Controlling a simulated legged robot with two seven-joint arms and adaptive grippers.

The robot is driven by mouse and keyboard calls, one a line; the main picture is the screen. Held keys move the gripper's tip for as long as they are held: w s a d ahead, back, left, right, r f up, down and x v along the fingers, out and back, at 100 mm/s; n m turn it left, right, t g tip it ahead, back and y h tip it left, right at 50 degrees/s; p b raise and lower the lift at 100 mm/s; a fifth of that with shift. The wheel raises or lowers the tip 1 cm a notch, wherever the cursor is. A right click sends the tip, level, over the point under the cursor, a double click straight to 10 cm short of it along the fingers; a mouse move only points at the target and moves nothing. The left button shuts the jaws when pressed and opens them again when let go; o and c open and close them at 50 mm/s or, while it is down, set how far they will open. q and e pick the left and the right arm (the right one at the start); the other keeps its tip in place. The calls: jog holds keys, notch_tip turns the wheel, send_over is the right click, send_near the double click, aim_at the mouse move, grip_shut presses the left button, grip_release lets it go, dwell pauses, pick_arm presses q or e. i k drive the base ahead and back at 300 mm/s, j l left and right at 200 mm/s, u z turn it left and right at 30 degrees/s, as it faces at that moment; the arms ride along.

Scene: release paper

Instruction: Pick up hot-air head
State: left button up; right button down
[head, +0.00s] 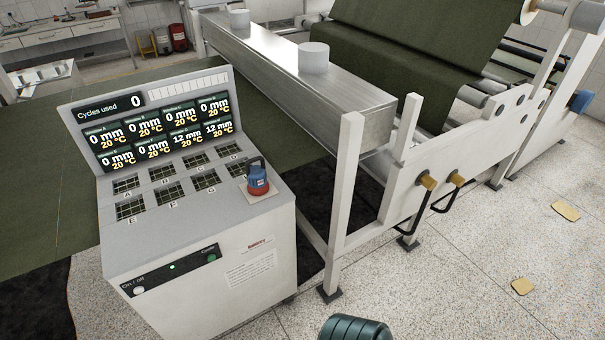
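What looks like the hot-air head (258,182) is a small blue body with a red-orange base and a black loop handle on top. It stands upright at the right end of the sloped grey console top (150,232), beside the grid windows (165,192). It hides part of the panel behind it. Neither of my grippers shows in the head view, and nothing is seen holding the head.
The console's display (160,125) reads "Cycles used 0". A metal beam (265,65) on white legs stands close behind and right. A roller machine with dark green sheet (415,45) is beyond. Yellowish pieces (522,286) lie on the otherwise open floor at right.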

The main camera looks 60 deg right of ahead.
aim_at(258, 184)
jog(key=z, duration=1.75)
